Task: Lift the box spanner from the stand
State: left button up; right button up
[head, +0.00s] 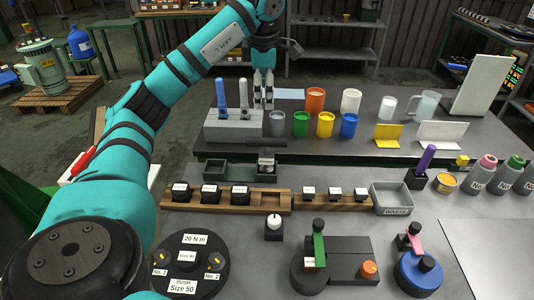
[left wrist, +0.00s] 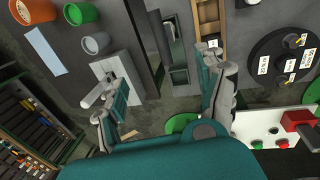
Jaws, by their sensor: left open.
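A grey block stand (head: 232,128) is on the far table in the head view. Two upright tools stand in it, one blue (head: 221,94) and one light grey (head: 243,93); I cannot tell which is the box spanner. My left gripper (head: 263,102) points down just right of the stand, apart from the grey tool. In the left wrist view the gripper (left wrist: 165,66) is open and nothing shows between its fingers. The stand (left wrist: 118,67) and the grey tool (left wrist: 97,94) lie left there, partly behind one finger. The blue tool is not clear there. My right gripper is not in view.
Cups stand right of the gripper: grey (head: 277,124), green (head: 301,124), orange (head: 315,101), yellow (head: 325,124) and blue (head: 349,125). A wooden tray (head: 180,206) with labelled blocks and a grey waste bin (head: 393,199) are on the nearer table.

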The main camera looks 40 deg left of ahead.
pick_arm(q)
jog(key=b, duration=0.5)
send_over(265, 141)
jog(key=s+d, duration=0.2)
notch_tip(265, 141, down, 6)
jog(key=f, duration=0.3)
jog(key=w+a+f, duration=0.1)
jog(key=f, duration=0.3)
jog(key=w+f, duration=0.1)
jog(key=f, duration=0.3)
jog(key=shift+a+f, duration=0.2)
jog(key=shift+a, duration=0.15)
jog(key=shift+w+a+f+p, duration=0.15)
jog(key=shift+f+p, duration=0.25)
jog(key=shift+f, duration=1.1)
jog(key=shift+a+f+p, duration=0.15)
jog(key=shift+f+p, duration=0.2)
jog(key=shift+f, duration=1.1)
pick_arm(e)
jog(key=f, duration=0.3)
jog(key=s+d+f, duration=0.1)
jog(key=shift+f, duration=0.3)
pick_arm(q)
jog(key=shift+c, duration=0.4)
jog(key=shift+r, duration=0.15)
grip_shut()
